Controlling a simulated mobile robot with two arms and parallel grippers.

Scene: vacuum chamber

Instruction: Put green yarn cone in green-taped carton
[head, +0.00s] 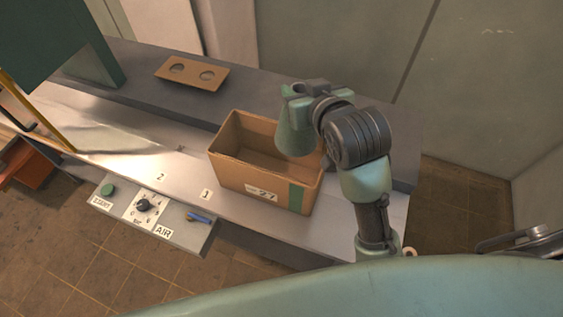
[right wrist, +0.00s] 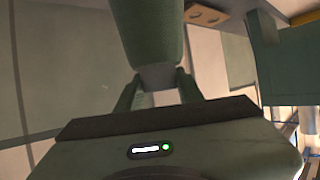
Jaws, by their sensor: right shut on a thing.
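The green yarn cone (head: 294,136) is held by my right gripper (head: 307,90) above the right part of the carton. The cone's narrow end is up in the jaws and its wide end hangs down. In the right wrist view the green cone (right wrist: 148,35) sits between the two fingers (right wrist: 158,84), which are shut on its narrow end. The open cardboard carton (head: 238,172) with a green tape strip stands on the metal bench. Its visible interior looks empty, but the cone and arm hide part of its right side. My left gripper is not in view.
A brown board with two round holes (head: 191,73) lies on the grey back ledge (head: 140,66). A control panel (head: 150,212) with a green button, dial and blue lever is at the bench front. A dark green machine part (head: 55,40) stands at far left.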

